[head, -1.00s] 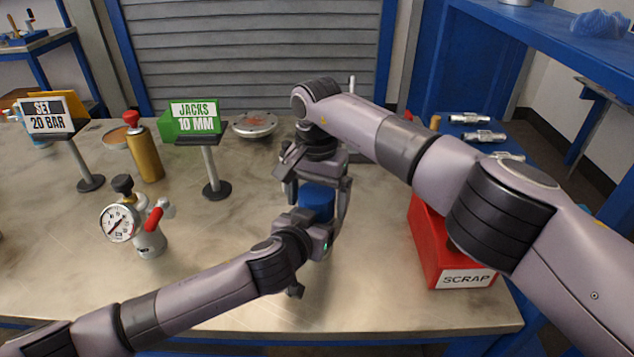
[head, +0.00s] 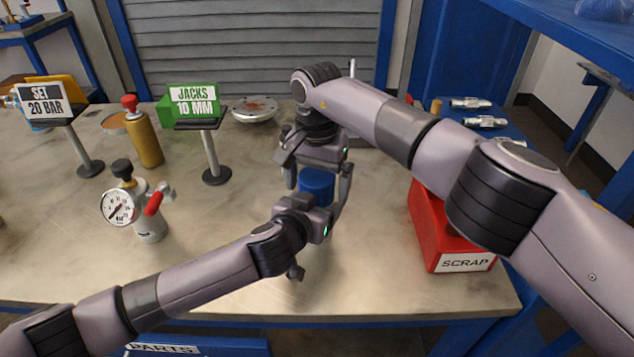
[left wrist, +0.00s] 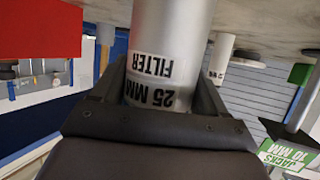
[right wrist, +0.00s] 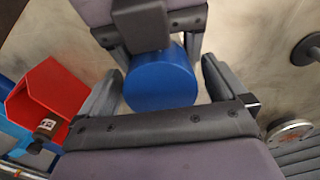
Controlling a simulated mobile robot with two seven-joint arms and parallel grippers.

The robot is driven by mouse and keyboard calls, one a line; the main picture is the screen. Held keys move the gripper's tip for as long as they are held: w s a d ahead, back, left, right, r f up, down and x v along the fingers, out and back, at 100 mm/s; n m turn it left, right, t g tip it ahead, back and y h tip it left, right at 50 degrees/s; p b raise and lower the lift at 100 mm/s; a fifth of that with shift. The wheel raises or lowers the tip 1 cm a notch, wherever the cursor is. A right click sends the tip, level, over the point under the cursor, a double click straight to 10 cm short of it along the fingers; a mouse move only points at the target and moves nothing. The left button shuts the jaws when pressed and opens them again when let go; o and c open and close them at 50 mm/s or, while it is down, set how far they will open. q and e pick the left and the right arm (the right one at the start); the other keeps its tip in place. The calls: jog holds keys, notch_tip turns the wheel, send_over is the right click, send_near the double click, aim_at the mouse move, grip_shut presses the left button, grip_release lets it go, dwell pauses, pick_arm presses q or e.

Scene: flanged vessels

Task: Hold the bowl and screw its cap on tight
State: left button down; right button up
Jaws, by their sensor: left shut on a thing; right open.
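The bowl is a silver cylinder (left wrist: 168,45) marked "25 MM FILTER", seen upside down in the left wrist view. My left gripper (left wrist: 150,85) is shut around its side. The blue round cap (head: 317,184) is above my left gripper in the head view, and its flat top faces the right wrist camera (right wrist: 160,80). My right gripper (head: 317,178) points down over the cap, open, with one finger on each side. In the right wrist view gaps show between the fingers and the cap. The joint between cap and bowl is hidden.
A red SCRAP bin (head: 440,235) stands to the right. A gauge vessel (head: 140,210), a gold cylinder (head: 143,140) and a JACKS sign (head: 194,105) stand to the left. A flanged disc (head: 255,109) lies behind. The front middle of the table is clear.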

jog(key=shift+r, duration=2.2)
pick_arm(q)
grip_release()
pick_arm(e)
notch_tip(320, 180, up, 8)
jog(key=shift+f, duration=0.25)
pick_arm(q)
jog(key=v, duration=0.7)
pick_arm(e)
jog(key=shift+r, duration=0.1)
